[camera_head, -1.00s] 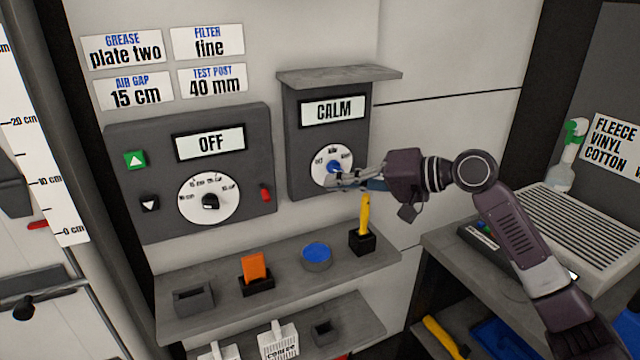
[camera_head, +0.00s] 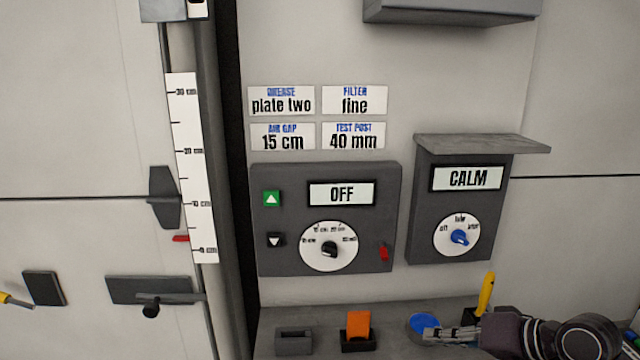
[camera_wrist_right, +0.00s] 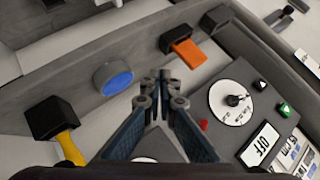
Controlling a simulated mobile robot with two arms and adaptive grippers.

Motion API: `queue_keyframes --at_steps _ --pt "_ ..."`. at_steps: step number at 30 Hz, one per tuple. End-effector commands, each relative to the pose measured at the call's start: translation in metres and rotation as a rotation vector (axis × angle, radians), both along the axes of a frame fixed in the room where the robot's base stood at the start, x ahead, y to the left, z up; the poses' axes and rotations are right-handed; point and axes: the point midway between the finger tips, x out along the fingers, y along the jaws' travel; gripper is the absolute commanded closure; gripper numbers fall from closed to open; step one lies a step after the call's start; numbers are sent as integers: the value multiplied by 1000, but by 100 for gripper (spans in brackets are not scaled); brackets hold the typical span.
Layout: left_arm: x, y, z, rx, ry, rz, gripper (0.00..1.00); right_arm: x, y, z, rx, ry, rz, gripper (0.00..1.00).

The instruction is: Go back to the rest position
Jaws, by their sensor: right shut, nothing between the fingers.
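My right gripper (camera_head: 452,335) is at the lower right of the head view, shut and empty, in front of the shelf and below the CALM box (camera_head: 463,205). Its fingers overlap the edge of the blue round pad (camera_head: 424,322) in that view. In the right wrist view the closed fingertips (camera_wrist_right: 160,77) point toward the shelf, with the blue pad (camera_wrist_right: 117,80) to their left and apart from them. The CALM box has a dial with a blue knob (camera_head: 460,237), and nothing touches it. My left gripper is not in view.
The shelf (camera_head: 385,312) holds a grey empty holder (camera_head: 293,342), an orange piece (camera_head: 358,325) in a black holder and a yellow-handled tool (camera_head: 486,293). The OFF panel (camera_head: 273,218) is on the wall. A vertical ruler (camera_head: 190,165) stands at left.

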Motion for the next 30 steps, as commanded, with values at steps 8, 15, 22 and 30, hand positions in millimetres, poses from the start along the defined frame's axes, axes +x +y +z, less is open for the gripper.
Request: queue_keyframes --at_steps 8,15,22,30 --pt "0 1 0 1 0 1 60 -128 51 -162 -376 117 148 100" --pt "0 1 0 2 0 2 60 -216 53 -206 -590 202 192 100" --pt "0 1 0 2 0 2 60 -276 42 -216 -716 289 198 100" --pt "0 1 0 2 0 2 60 -288 36 -256 -767 342 206 100"
